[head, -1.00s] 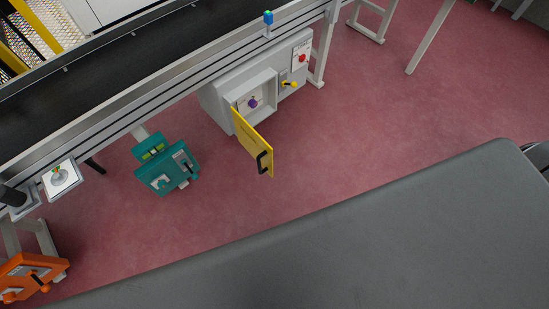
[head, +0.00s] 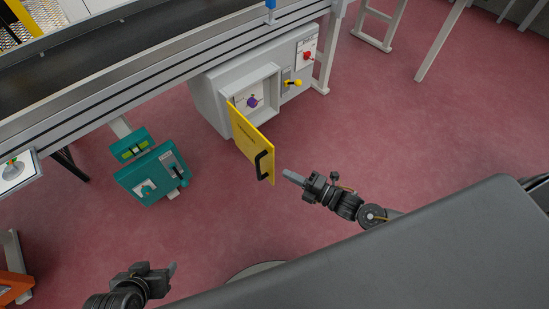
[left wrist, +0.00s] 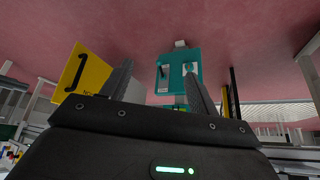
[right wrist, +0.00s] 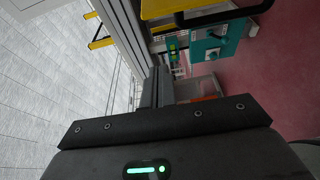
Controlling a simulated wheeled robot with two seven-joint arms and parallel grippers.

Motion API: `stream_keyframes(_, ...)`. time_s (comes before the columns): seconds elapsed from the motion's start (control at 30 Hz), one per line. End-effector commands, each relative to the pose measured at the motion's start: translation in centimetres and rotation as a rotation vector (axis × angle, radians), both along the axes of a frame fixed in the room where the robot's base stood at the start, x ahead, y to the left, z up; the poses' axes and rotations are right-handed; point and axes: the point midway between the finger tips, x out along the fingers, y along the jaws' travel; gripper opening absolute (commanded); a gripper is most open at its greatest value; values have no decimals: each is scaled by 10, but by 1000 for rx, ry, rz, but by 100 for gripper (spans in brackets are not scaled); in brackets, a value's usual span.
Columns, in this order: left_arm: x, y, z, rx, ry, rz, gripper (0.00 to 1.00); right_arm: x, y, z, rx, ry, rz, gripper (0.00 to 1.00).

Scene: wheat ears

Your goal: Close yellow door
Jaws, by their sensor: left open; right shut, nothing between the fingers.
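The yellow door (head: 249,143) stands open on a light grey cabinet (head: 213,106) under the conveyor, swung out toward me. Its black handle (head: 262,165) is near the free edge. My right gripper (head: 286,174) is shut and empty, just right of the handle and apart from it in the head view. The right wrist view shows the yellow door (right wrist: 175,8) and part of the black handle at the top, beyond the fingers (right wrist: 158,88). My left gripper (head: 173,268) is open and empty at the lower left. The left wrist view shows the yellow door (left wrist: 80,73) left of its fingers.
A teal box (head: 152,173) with switches stands left of the door. The conveyor (head: 110,50) runs above. Red floor (head: 400,130) is free at right.

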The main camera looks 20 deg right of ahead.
Motion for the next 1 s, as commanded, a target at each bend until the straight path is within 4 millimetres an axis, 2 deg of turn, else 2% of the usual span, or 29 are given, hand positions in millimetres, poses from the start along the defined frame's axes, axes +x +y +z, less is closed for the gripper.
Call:
stream_keyframes(0.17,3,-1,1,-3,-16,-3,60,7,5,0,2,0,-2,0)
stream_keyframes(0.27,7,-4,2,-9,-39,-9,60,18,14,0,1,0,-3,0)
stream_keyframes(0.67,34,-24,16,-57,-223,-60,60,81,65,-1,2,1,-2,0)
stream_keyframes(0.7,36,-26,18,-61,-237,-63,60,82,55,-1,-3,2,-4,0)
stream_keyframes(0.8,39,-28,21,-68,-260,-70,60,86,41,-1,-3,3,-4,0)
stream_keyframes(1.0,43,-32,24,-78,-292,-77,60,91,27,-1,0,4,-3,0)
